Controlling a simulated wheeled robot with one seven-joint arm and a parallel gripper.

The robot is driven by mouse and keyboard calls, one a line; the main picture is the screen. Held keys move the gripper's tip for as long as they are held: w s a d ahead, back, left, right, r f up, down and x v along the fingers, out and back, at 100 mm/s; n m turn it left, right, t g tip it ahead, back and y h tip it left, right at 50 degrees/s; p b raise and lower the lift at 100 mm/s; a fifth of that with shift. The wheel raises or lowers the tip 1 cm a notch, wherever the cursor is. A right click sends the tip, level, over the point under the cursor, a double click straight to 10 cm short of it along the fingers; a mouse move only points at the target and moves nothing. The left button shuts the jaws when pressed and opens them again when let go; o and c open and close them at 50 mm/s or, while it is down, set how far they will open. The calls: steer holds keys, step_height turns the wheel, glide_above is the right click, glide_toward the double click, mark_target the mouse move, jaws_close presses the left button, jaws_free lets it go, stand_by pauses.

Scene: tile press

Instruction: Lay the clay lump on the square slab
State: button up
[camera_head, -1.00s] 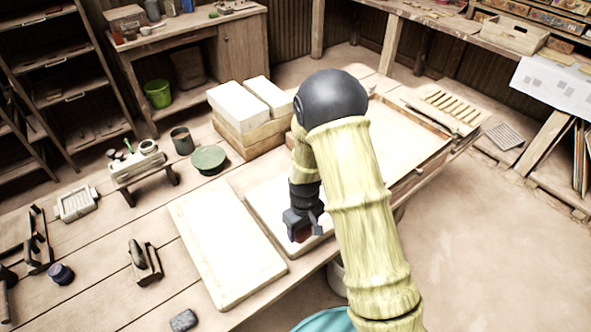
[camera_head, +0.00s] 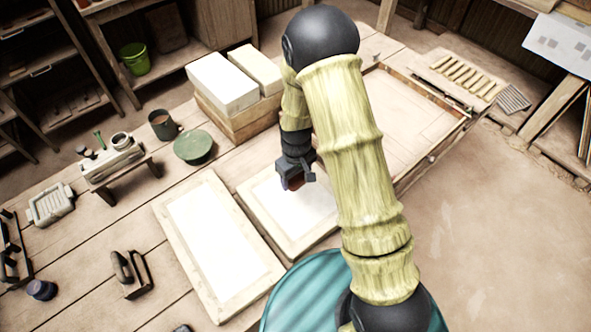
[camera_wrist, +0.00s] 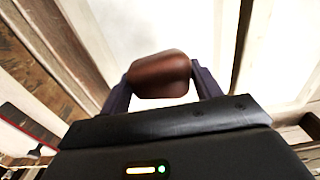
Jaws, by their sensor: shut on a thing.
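My gripper (camera_head: 293,182) is shut on the clay lump (camera_wrist: 160,75), a smooth reddish-brown block between the two dark fingers in the wrist view. In the head view the lump is a small dark patch at the fingertips, mostly hidden. The gripper is over the far part of the square slab (camera_head: 305,222), a pale wood-framed board with a white middle. White surface fills much of the wrist view behind the lump. My arm covers the slab's right side. I cannot tell whether the lump touches the slab.
A longer framed slab (camera_head: 218,243) lies just left of the square one. White blocks (camera_head: 222,82) on a wooden base stand behind. A green round lid (camera_head: 193,146), a dark mug (camera_head: 164,125) and a small bench (camera_head: 113,163) are at the left. A large wooden frame (camera_head: 405,120) lies at the right.

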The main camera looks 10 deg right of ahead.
mark_target(296, 191)
steer(key=shift+s, duration=0.1)
steer(key=shift+f+b, duration=2.95)
steer(key=shift+f, duration=1)
steer(key=o, duration=1.2)
steer(key=shift+o, duration=0.2)
